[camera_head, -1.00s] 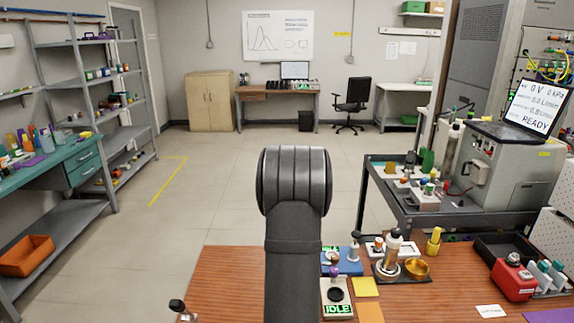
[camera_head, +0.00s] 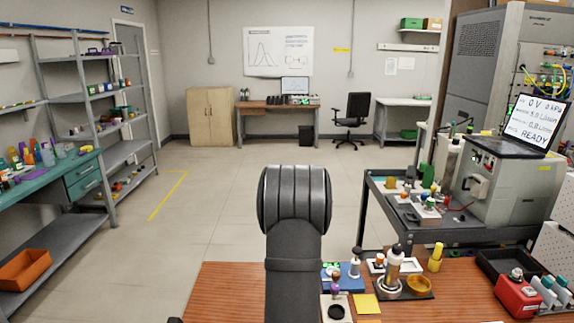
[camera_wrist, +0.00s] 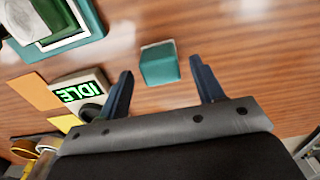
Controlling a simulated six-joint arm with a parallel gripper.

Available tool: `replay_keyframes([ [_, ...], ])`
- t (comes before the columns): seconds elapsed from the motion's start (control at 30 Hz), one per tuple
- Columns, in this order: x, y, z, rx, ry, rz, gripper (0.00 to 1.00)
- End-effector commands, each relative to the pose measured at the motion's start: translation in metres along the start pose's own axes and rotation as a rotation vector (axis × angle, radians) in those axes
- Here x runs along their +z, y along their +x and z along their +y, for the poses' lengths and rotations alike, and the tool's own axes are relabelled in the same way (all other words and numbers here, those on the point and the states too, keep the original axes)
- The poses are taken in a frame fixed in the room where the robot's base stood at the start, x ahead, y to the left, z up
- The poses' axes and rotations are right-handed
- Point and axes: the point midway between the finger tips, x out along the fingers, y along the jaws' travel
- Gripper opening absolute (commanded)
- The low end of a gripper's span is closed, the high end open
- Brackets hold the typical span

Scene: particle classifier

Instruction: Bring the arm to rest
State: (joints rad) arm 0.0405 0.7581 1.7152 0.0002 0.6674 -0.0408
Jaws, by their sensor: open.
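My gripper (camera_wrist: 162,66) is in the wrist view, with its two dark blue fingers spread apart and nothing held between them. A teal block (camera_wrist: 160,66) appears beyond and between the fingertips, against the wooden tabletop (camera_wrist: 225,35); I cannot tell how far below them it is. A small device with a green IDLE display (camera_wrist: 80,93) is left of the fingers. In the head view, my dark arm stands upright in the middle and the gripper is hidden.
The wooden bench (camera_head: 225,290) holds a brass dish (camera_head: 418,285), a yellow bottle (camera_head: 436,257) and a red box (camera_head: 517,297) at right. A grey cart (camera_head: 385,215) carries an instrument reading READY (camera_head: 533,122). Floor beyond the bench is open.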

Motion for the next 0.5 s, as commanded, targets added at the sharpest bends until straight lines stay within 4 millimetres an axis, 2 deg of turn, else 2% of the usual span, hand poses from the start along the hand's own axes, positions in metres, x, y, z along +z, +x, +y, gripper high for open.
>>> replay_keyframes([
  [0.23,0.0,0.025,0.0,0.0,0.0,-0.001,0.61],
  [0.3,-0.001,0.007,0.0,0.0,0.0,0.005,0.61],
  [0.5,-0.001,-0.029,0.0,0.0,0.0,0.005,0.61],
])
